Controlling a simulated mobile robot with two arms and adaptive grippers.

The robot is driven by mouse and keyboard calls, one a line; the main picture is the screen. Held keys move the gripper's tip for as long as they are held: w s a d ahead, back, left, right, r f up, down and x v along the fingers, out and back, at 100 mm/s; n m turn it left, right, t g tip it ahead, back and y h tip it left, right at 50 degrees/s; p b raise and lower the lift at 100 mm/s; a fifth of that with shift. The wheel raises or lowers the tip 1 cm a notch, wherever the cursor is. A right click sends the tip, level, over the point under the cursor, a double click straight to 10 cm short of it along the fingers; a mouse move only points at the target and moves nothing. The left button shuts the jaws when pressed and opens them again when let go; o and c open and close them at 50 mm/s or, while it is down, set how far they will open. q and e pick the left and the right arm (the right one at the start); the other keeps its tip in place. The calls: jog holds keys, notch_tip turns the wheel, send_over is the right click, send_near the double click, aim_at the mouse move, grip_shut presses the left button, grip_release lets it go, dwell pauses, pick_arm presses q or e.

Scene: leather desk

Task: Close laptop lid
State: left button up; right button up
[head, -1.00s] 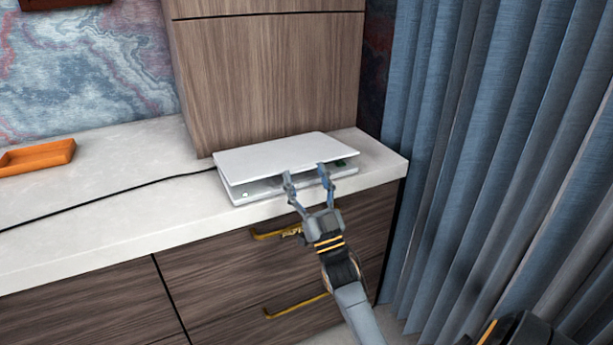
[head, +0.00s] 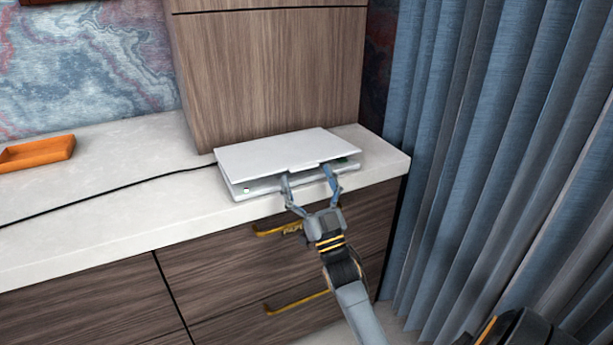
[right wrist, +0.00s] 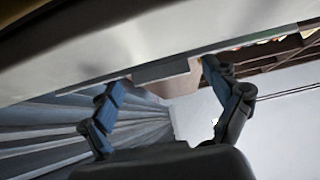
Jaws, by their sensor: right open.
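A thin white laptop (head: 275,154) sits near the right end of the pale counter. Its lid is folded down low over the base (head: 256,190), with a narrow gap between them along the front edge. My right gripper (head: 308,174) is open at the laptop's front edge, its two fingers spread along the gap. In the right wrist view, both fingers of the open gripper (right wrist: 160,76) reach up to a long pale edge (right wrist: 130,66) that crosses the frame; whether they touch it I cannot tell. My left gripper is not in view.
The counter (head: 110,210) has free room left of the laptop. A black cable (head: 110,190) runs from the laptop to the left. An orange tray (head: 38,152) lies at the far left. A wooden cabinet (head: 270,75) stands right behind the laptop, and blue curtains (head: 480,130) hang at right.

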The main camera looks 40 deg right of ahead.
jog(key=v, duration=1.1)
jog(key=shift+s+f, duration=0.2)
jog(key=shift+f, duration=0.05)
jog(key=shift+c, duration=0.2)
